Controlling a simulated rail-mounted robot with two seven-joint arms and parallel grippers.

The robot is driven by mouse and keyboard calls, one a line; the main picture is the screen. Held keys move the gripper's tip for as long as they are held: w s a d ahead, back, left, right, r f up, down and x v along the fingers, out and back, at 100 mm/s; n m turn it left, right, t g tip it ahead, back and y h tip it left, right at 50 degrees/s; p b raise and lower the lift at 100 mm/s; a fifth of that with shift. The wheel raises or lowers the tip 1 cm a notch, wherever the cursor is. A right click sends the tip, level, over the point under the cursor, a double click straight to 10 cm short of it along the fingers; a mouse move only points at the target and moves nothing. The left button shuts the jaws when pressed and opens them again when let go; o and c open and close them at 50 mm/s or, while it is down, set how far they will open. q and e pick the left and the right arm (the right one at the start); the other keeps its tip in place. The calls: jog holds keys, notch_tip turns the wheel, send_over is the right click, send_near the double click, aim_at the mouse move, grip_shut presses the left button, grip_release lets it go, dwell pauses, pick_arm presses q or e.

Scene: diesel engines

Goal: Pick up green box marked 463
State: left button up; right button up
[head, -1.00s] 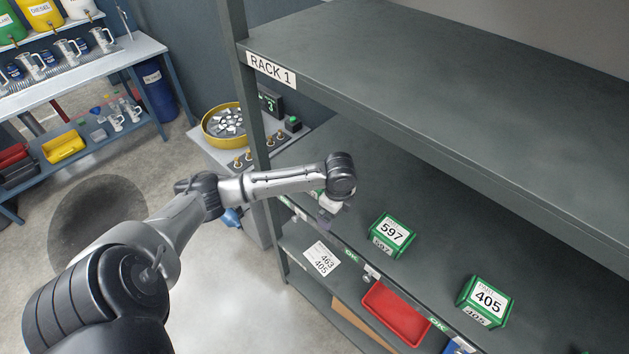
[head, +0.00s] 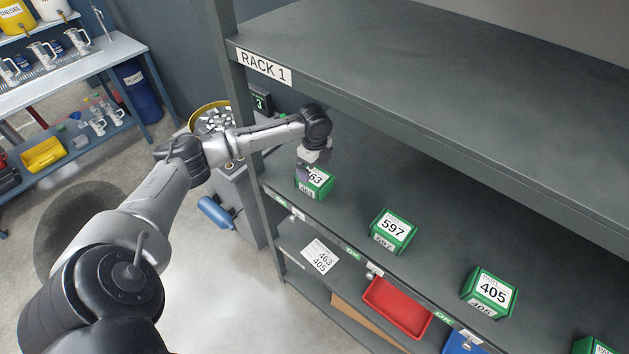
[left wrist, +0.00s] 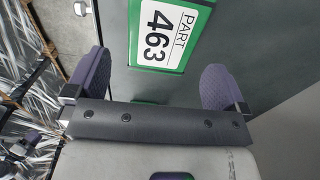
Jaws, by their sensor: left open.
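The green box marked 463 (head: 317,184) sits at the left end of the rack's middle shelf, its white label partly hidden behind my left gripper (head: 306,172). In the left wrist view the box (left wrist: 172,60) shows its label "PART 463" at the top, ahead of and between the two purple fingers. My left gripper (left wrist: 155,85) is open, with its fingers wide apart and nothing between them. My right gripper is not in view.
Green boxes marked 597 (head: 394,230) and 405 (head: 489,292) stand farther right on the same shelf. The upper shelf (head: 420,90) of the rack hangs above. A red tray (head: 397,308) and a paper reading 463 and 405 (head: 320,256) are on the lower shelf.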

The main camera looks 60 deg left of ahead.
aim_at(314, 176)
pick_arm(q)
jog(key=shift+w+a+f+p, duration=0.1)
jog(key=shift+f+p, duration=0.35)
jog(key=shift+f, duration=0.7)
jog(key=shift+a+f+p, duration=0.1)
jog(key=shift+f+p, duration=0.3)
jog(key=shift+f, duration=1.4)
jog(key=c, duration=1)
